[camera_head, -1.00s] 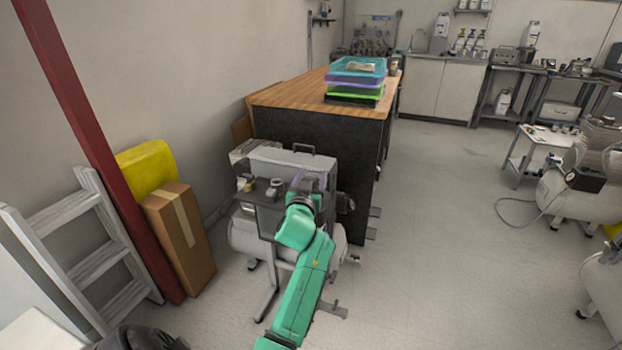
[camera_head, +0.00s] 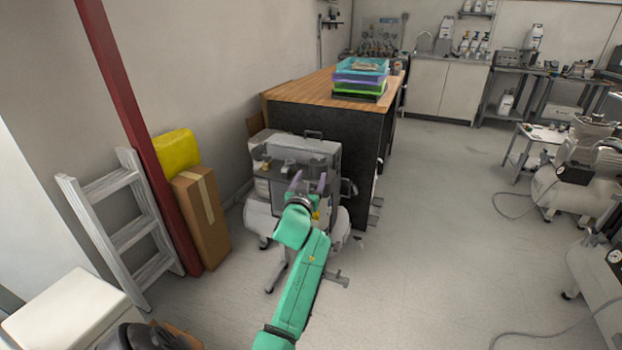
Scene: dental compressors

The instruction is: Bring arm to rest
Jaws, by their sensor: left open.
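My left arm (camera_head: 305,278) is green and reaches up from the bottom middle of the head view. My left gripper (camera_head: 308,184) is at its far end, with two purple-grey fingers apart and nothing seen between them. It is in front of a grey dental compressor unit (camera_head: 318,148) with a small shelf and a tank below. Whether the fingers touch the unit I cannot tell. My right gripper is not in view.
A wood-topped black bench (camera_head: 300,90) with stacked coloured trays (camera_head: 360,78) stands behind the unit. A ladder (camera_head: 130,225), red post (camera_head: 140,130) and cardboard box (camera_head: 200,215) are on the left. The floor (camera_head: 450,240) to the right is open. More compressors (camera_head: 565,190) stand at far right.

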